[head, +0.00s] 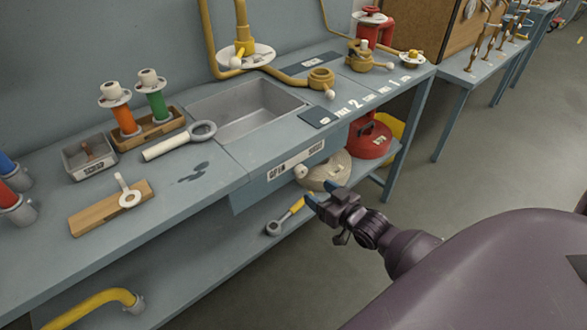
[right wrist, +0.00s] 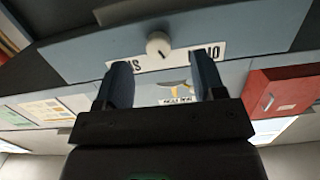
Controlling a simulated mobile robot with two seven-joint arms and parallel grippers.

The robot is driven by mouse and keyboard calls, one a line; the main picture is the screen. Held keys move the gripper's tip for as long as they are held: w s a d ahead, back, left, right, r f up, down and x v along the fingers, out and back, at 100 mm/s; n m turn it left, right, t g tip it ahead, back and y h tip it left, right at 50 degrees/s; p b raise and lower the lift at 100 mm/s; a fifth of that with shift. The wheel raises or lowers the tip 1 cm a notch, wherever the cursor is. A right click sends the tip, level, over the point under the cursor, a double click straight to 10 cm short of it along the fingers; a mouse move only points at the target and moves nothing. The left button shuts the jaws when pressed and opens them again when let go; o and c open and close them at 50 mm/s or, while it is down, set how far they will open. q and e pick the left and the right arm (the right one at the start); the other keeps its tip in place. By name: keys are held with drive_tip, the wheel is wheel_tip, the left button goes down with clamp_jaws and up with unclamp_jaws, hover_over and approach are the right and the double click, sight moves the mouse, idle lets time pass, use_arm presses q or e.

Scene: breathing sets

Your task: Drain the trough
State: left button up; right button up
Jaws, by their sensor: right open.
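The trough (head: 243,112) is a grey rectangular basin sunk in the blue-grey bench; I cannot tell whether it holds liquid. On the bench's front panel below it is a white label with dark lettering (head: 290,166) and a small round pale knob (head: 301,171). My right gripper (head: 323,194) is open and empty, just in front of and below the knob in the head view. In the right wrist view the knob (right wrist: 158,44) shows beyond the gap between the open fingers (right wrist: 161,75), apart from them. My left gripper is not in view.
A yellow pipe (head: 242,25) stands behind the trough. A white-handled ring tool (head: 180,141) and a dark wet-looking patch (head: 194,173) are on the bench left of it. The lower shelf holds a beige round thing (head: 325,170), a red canister (head: 371,140) and a yellow-handled tool (head: 290,214).

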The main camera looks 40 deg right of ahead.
sight(303, 174)
drive_tip(key=shift+m+t, duration=0.7)
drive_tip(key=shift+m, duration=0.1)
drive_tip(key=w, duration=0.3)
drive_tip(key=w+b, duration=0.1)
drive_tip(key=w, duration=0.2)
drive_tip(key=w+r, duration=0.1)
drive_tip(key=w, duration=0.2)
drive_tip(key=shift+w, duration=0.15)
drive_tip(key=shift+w+a+r, duration=0.1)
drive_tip(key=shift+w, duration=0.5)
drive_tip(key=c, duration=0.9)
